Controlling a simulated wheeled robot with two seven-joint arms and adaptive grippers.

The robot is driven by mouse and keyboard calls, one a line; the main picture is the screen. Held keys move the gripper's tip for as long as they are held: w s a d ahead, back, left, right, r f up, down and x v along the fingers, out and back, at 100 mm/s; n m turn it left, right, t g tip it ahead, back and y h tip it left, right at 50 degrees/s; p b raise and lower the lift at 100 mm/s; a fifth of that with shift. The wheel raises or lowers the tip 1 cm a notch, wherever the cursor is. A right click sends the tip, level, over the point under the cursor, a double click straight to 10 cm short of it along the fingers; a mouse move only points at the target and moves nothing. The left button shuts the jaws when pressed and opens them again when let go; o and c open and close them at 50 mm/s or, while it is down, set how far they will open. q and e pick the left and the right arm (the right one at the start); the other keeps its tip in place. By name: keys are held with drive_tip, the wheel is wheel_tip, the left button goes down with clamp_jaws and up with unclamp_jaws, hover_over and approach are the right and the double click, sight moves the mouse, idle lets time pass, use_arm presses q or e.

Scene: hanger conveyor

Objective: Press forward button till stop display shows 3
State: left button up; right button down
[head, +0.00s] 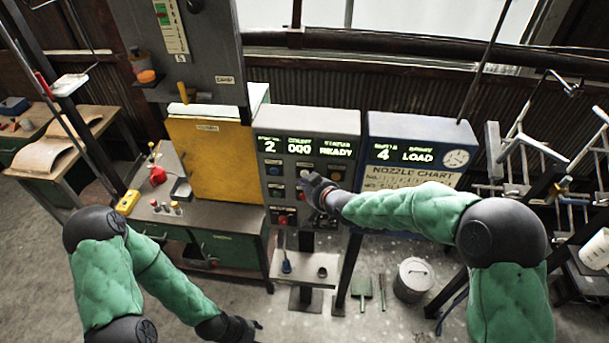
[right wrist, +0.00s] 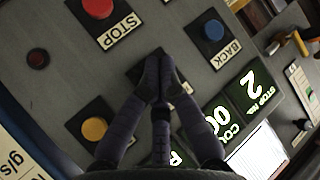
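The control panel (head: 341,152) stands in the middle of the head view. Its stop display (head: 269,145) shows 2, and it also reads 2 in the right wrist view (right wrist: 254,84). The other displays read 000 and READY. My right gripper (head: 309,179) is at the panel face. In the right wrist view its fingers (right wrist: 157,75) are together, with the tips over a dark button plate. They hide that button and most of its label, so I cannot tell whether they touch it. My left gripper (head: 243,328) hangs low at the bottom, its fingers unclear.
In the right wrist view, a red STOP button (right wrist: 98,7), a blue BACK button (right wrist: 212,30) and a yellow button (right wrist: 95,128) surround the fingertips. A second panel (head: 417,140) reading 4 and LOAD stands to the right. A yellow cabinet (head: 207,160) stands left.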

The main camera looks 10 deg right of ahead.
drive_tip(key=shift+w, duration=0.15)
drive_tip(key=shift+w+d+b, duration=0.1)
drive_tip(key=shift+w+b, duration=0.2)
drive_tip(key=shift+b, duration=0.15)
